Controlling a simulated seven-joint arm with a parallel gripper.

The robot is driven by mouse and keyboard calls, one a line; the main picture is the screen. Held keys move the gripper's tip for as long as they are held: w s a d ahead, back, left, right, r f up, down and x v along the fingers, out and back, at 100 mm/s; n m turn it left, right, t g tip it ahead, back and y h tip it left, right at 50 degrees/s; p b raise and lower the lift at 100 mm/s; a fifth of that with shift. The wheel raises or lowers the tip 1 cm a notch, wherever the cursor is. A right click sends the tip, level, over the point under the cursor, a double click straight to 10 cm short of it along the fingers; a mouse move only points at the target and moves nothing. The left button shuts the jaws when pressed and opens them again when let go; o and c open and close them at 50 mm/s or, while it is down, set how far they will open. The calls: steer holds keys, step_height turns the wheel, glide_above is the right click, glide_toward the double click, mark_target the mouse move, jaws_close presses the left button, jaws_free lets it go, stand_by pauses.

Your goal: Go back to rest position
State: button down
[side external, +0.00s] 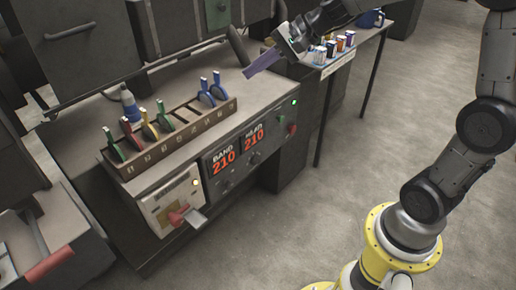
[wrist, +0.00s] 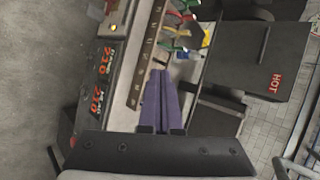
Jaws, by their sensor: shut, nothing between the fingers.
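My gripper (side external: 250,71) is at the upper middle of the side view, held in the air above the right end of the machine's bench. Its two long purple fingers are together and hold nothing. In the wrist view the purple fingers (wrist: 160,76) run up the middle, side by side, with their tips over the bench beside the rack. My gripper is apart from the rack and the tools.
A brown slotted rack (side external: 185,138) holds several coloured clips, with blue ones (side external: 212,90) at its right. A bottle (side external: 129,103) stands behind it. The machine front has two red displays (side external: 239,149). A side table (side external: 339,63) carries small containers. A block marked HOT (wrist: 262,62) is nearby.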

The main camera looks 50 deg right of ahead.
steer(key=s+a+r+n+g+h, duration=0.1)
steer(key=s+a+r+n, duration=0.2)
steer(key=s, duration=0.6)
steer(key=s+a+n+h, duration=0.1)
steer(key=s+a+n, duration=0.3)
steer(key=s, duration=0.5)
steer(key=s+d+f+n+g+h, duration=0.1)
steer(key=s+d+f+n+h, duration=0.2)
steer(key=s+d+f+n, duration=0.3)
steer(key=s+d, duration=0.1)
steer(key=s, duration=0.2)
steer(key=shift+s+g+h, duration=0.3)
steer(key=shift+h, duration=0.1)
